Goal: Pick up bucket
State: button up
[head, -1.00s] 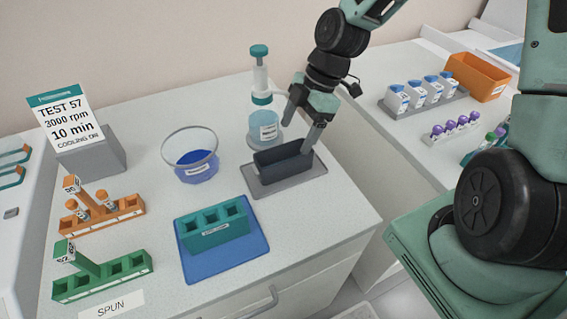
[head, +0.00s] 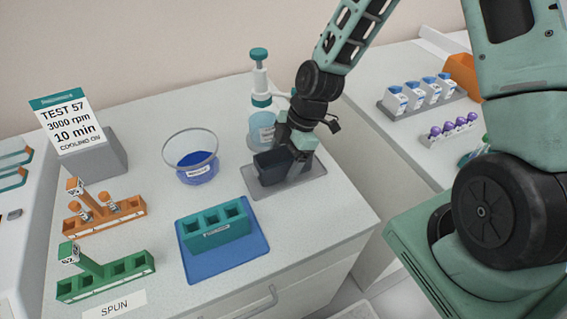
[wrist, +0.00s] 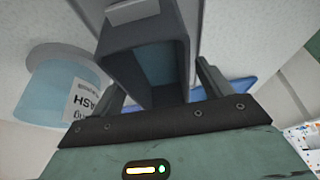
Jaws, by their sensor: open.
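The bucket is a dark grey, open-topped rectangular box (head: 270,168) on a flat grey tray (head: 310,184) on the white bench. In the wrist view the bucket (wrist: 186,50) fills the middle, and its hollow inside shows. My gripper (head: 299,150) is down at the bucket's right end in the head view and hides that end. In the wrist view my gripper (wrist: 158,88) is open, with one finger on each side of the bucket. Whether the fingers touch its walls I cannot tell.
A wash bottle (head: 262,128) stands close behind the bucket. A glass bowl of blue liquid (head: 192,165) is to the left. A teal rack (head: 216,226) on a blue mat (head: 222,262) is in front. Orange (head: 105,215) and green (head: 108,277) racks stand further left.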

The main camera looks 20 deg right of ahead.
jog(key=c, duration=1.1)
jog(key=shift+r, duration=0.1)
notch_tip(320, 180, up, 10)
jog(key=shift+f+b, duration=0.1)
jog(key=shift+b, duration=0.25)
jog(key=shift+r, duration=0.2)
notch_tip(320, 180, up, 5)
jog(key=p, duration=0.5)
jog(key=shift+f, duration=0.15)
